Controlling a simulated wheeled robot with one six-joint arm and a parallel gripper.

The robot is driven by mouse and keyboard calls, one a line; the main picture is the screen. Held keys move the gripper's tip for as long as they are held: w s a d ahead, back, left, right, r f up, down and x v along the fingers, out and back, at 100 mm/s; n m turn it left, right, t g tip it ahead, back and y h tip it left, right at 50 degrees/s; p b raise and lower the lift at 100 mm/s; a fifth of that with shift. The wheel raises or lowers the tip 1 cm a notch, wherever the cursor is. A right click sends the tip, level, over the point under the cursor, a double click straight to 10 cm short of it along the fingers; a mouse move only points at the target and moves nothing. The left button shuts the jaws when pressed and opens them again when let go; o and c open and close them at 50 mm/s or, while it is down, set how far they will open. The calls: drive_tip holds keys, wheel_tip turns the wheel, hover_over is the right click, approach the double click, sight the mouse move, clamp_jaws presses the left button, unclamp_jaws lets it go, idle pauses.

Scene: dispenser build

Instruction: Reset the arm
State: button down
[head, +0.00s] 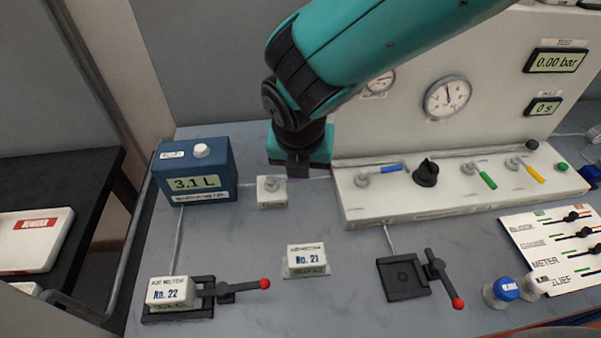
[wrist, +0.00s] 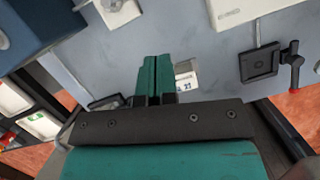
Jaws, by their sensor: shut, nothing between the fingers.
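My teal arm reaches in from the top of the head view. In the wrist view my gripper (wrist: 158,62) has its two teal fingers side by side, shut and empty. In the head view its wrist end hangs over the bench, just behind the small white block with a knob; the fingertips are hidden there. The block labelled No. 21 (head: 306,260) stands on a white plate in the middle of the bench. The block labelled No. 22 (head: 170,293) sits in a black clamp (head: 190,315) at front left, its red-tipped lever pointing right.
A blue 3.1 L box (head: 196,172) and the small white block (head: 271,191) stand at back left. A white valve panel (head: 450,190) with gauges runs along the back right. An empty black clamp (head: 403,278) and a slider board (head: 560,245) lie on the right.

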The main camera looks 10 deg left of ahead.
drive_tip(key=shift+s+r, duration=0.1)
drive_tip(key=shift+r, duration=0.2)
drive_tip(key=s+d+r+m+g+y, duration=0.1)
drive_tip(key=s+d+r+m, duration=0.1)
drive_tip(key=d+r+m, duration=0.35)
drive_tip(key=s+d+r+m+g+y, duration=0.1)
drive_tip(key=s+d+r+m, duration=0.2)
drive_tip(key=d+m, duration=0.55)
drive_tip(key=s+d+r+m+y, duration=0.1)
drive_tip(key=s+d+m, duration=0.1)
drive_tip(key=s+m, duration=0.3)
drive_tip(key=s+d+r+m+g+y+b, duration=0.1)
drive_tip(key=s+d+r+m, duration=0.1)
drive_tip(key=s+m, duration=0.3)
drive_tip(key=d+m, duration=0.1)
drive_tip(key=m, duration=0.3)
drive_tip(key=shift+s+m, duration=0.2)
drive_tip(key=shift+m, duration=0.2)
